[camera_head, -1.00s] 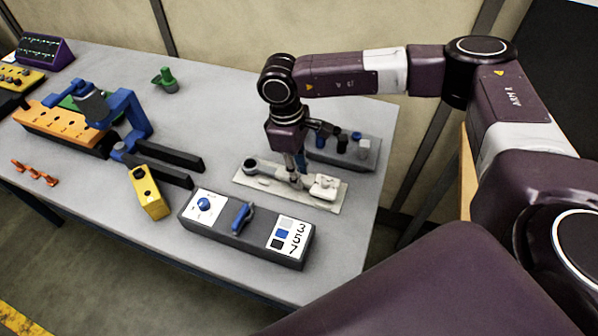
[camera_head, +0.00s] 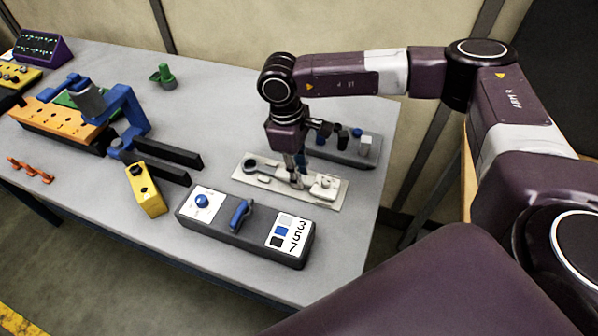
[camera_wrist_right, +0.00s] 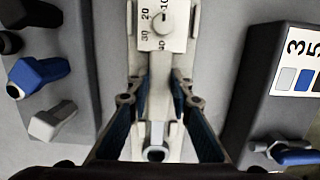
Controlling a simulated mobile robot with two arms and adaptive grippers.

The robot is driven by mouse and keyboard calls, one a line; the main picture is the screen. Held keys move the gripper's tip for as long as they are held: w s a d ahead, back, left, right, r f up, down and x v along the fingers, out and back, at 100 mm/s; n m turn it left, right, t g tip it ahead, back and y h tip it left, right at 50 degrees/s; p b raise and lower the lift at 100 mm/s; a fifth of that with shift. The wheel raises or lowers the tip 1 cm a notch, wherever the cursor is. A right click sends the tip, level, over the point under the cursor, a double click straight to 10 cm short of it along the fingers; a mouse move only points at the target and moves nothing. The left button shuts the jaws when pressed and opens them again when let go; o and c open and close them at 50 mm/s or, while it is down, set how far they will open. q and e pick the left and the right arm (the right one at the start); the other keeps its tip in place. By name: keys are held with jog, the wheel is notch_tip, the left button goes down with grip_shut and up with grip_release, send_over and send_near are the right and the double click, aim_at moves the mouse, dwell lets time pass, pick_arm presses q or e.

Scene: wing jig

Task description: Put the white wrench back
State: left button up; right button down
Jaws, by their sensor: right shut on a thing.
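The white wrench (camera_wrist_right: 158,75) lies lengthwise between the fingers of my right gripper (camera_wrist_right: 160,103) in the right wrist view. A part with a number scale is at its far end. In the head view the wrench (camera_head: 324,187) is low at the pale flat tray (camera_head: 242,179), partly hidden by my right gripper (camera_head: 298,178). The right gripper points down and is shut on the wrench. I cannot tell whether the wrench touches the tray. My left gripper is not in view.
A grey block with hex sockets (camera_head: 350,152) stands just behind the tray. A dark box labelled 3, 5, 7 (camera_head: 222,226) stands close in front.

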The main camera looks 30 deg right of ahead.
jog(key=shift+r, duration=0.1)
jog(key=c, duration=1.7)
grip_release()
jog(key=shift+o, duration=0.2)
notch_tip(320, 180, up, 12)
jog(key=w+a, duration=0.1)
jog(key=shift+w, duration=0.1)
